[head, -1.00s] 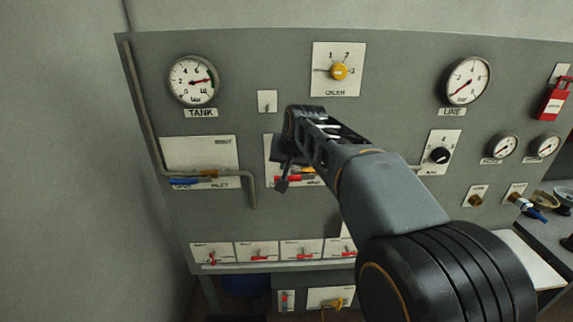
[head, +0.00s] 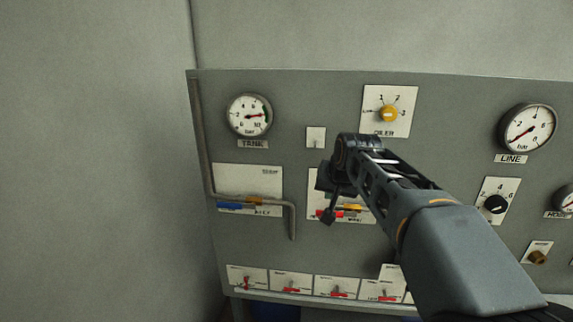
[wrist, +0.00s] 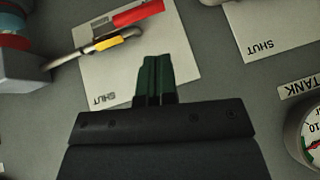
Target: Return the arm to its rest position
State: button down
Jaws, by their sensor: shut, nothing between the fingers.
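My gripper (head: 328,210) is in front of the grey panel (head: 300,150), near a white plate with a red handle (head: 328,214) and yellow fitting (head: 352,208). In the wrist view my gripper's fingers (wrist: 153,80) are shut and empty, with the dark green fingertips together. They point toward the white plate (wrist: 110,80) marked SHUT, below the red handle (wrist: 138,13) in that picture. My arm reaches in from the lower right in the head view and covers part of the panel. Whether the fingertips touch the panel is not clear.
The TANK gauge (head: 249,116) and blue-handled inlet valve (head: 232,205) are left of my gripper. The yellow oiler knob (head: 389,113) is above right, the LINE gauge (head: 528,128) farther right. Red switches (head: 338,294) line the bottom. A bare wall (head: 90,150) fills the left.

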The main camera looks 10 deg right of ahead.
jog(key=s+a+f+n+g, duration=0.1)
jog(key=s+f, duration=0.6)
jog(key=s, duration=0.3)
jog(key=s+a+f+n+g, duration=0.1)
jog(key=s+f+n+g, duration=0.1)
jog(key=s+f, duration=0.6)
jog(key=shift+s+a+n, duration=0.3)
jog(key=shift+s+a, duration=0.1)
jog(key=shift+s, duration=0.65)
